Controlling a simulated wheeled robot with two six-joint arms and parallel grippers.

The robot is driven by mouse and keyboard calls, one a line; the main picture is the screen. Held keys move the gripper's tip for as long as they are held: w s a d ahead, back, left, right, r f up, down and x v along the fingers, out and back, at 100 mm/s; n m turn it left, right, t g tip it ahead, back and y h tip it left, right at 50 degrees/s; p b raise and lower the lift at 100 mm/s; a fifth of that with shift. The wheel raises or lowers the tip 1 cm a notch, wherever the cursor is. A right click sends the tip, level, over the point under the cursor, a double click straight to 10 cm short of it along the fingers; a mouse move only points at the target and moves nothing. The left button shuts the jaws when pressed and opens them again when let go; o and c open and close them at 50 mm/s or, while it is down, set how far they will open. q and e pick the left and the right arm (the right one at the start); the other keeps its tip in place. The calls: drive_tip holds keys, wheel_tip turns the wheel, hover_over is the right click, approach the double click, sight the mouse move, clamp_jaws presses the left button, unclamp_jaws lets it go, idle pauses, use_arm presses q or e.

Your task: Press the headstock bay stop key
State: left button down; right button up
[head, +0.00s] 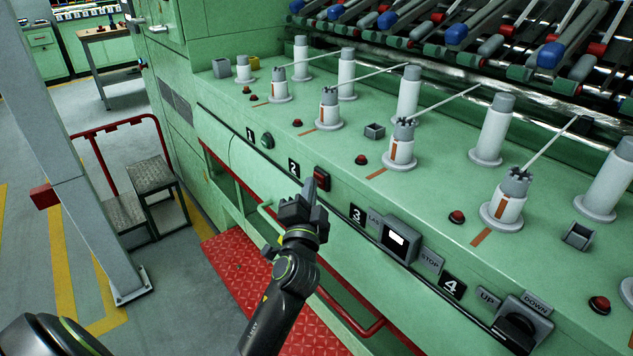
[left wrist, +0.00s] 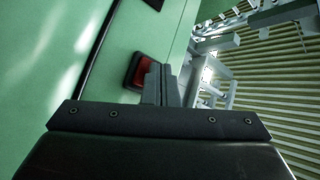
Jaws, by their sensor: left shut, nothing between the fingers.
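A red square key (head: 322,178) in a dark housing sits on the green machine's front edge, right of the plate marked 2 (head: 294,168). In the left wrist view the red key (left wrist: 143,69) shows just left of my fingertips. My left gripper (head: 309,190) is shut and empty, its tips close to that key; I cannot tell whether they touch it. A grey box with a lit white face (head: 397,239) sits right of plate 3 (head: 357,214), with a label reading STOP (head: 430,261) on its right. No label reading headstock is legible. My right gripper is not in view.
A green round key (head: 267,141) sits by plate 1 (head: 250,134). An UP/DOWN switch (head: 520,322) is right of plate 4 (head: 452,286). White spindles (head: 495,130) and red buttons (head: 361,160) stand on the ledge. A red tread plate (head: 240,265) lies below.

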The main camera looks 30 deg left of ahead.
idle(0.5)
use_arm(q)
drive_tip(key=shift+s+a, duration=0.25)
drive_tip(key=shift+s, duration=0.45)
drive_tip(key=shift+s+a+p, duration=0.15)
drive_tip(key=shift+s+a, duration=0.2)
drive_tip(key=shift+s, duration=0.4)
drive_tip(key=shift+s+a+p, duration=0.1)
drive_tip(key=shift+s+a, duration=0.2)
drive_tip(key=shift+s, duration=0.5)
drive_tip(key=shift+s+a+p, duration=0.15)
drive_tip(key=shift+s+a, duration=0.2)
drive_tip(key=shift+s, duration=0.4)
